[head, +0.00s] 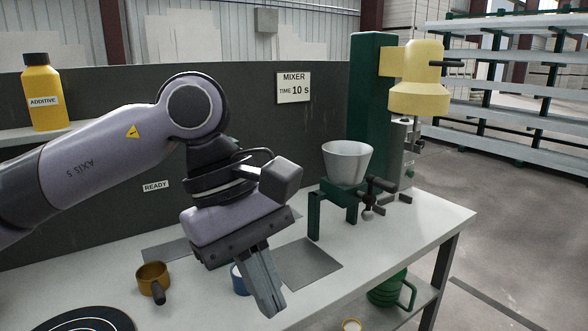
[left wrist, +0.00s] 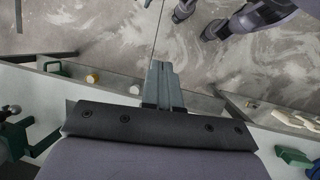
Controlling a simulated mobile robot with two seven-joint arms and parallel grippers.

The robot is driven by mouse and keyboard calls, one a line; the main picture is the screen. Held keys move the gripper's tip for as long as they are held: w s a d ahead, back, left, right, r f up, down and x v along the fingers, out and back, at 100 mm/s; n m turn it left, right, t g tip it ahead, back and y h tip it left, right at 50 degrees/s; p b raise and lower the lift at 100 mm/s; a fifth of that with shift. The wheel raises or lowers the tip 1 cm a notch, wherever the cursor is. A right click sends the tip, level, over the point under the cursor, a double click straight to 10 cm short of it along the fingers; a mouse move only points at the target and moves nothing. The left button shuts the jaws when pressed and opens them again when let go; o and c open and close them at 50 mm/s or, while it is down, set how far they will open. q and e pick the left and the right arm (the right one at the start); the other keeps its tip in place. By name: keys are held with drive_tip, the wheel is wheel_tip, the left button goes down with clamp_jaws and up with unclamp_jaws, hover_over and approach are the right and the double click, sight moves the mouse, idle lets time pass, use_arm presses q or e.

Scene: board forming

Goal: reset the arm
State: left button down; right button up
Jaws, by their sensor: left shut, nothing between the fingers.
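My left arm comes in from the left in the head view, and its gripper (head: 268,305) hangs over the white table (head: 440,217), fingers pointing down and together. The fingers are shut and empty. In the left wrist view the shut fingers (left wrist: 162,68) stick out past the table edge over the grey floor. My right gripper is not clearly seen in the head view; dark arm parts show at the top right of the left wrist view.
A brass cup with a handle (head: 153,280) and a partly hidden blue item (head: 238,280) are near the gripper. A white bowl (head: 347,162) sits in a green stand beside the yellow-headed mixer (head: 418,90). A yellow additive bottle (head: 42,95) stands on the left shelf. A black disc (head: 85,321) lies front left.

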use_arm(q)
drive_tip(key=s+d+r+n+g+h, duration=0.1)
drive_tip(key=s+d+n+g+h, duration=0.55)
drive_tip(key=h, duration=0.65)
drive_tip(key=w+a+f+n+t+h, duration=0.2)
drive_tip(key=w+a+f+n+t, duration=0.3)
drive_tip(key=n+t, duration=0.85)
drive_tip(key=w+f+n+t+h, duration=0.2)
drive_tip(key=w+n+t, duration=0.65)
drive_tip(key=n, duration=0.95)
drive_tip(key=a+f+n+t+y, duration=0.5)
drive_tip(key=a+f+n+y, duration=0.2)
drive_tip(key=f+n+y, duration=0.4)
drive_tip(key=s+a+f+n+g+y, duration=0.2)
drive_tip(key=s+a+f+n, duration=0.2)
drive_tip(key=f, duration=0.4)
drive_tip(key=s+a+f+n+g+y, duration=0.3)
drive_tip(key=s+a+f+n, duration=0.1)
drive_tip(key=f, duration=0.5)
drive_tip(key=s+a+f+n+g+y, duration=0.2)
drive_tip(key=s+a+f+n+g, duration=0.1)
drive_tip(key=s+f+n, duration=0.2)
wheel_tip(320, 180, down, 4)
drive_tip(key=shift+s+a+r+y, duration=0.3)
drive_tip(key=shift+s+a, duration=0.1)
drive_tip(key=shift+s, duration=0.85)
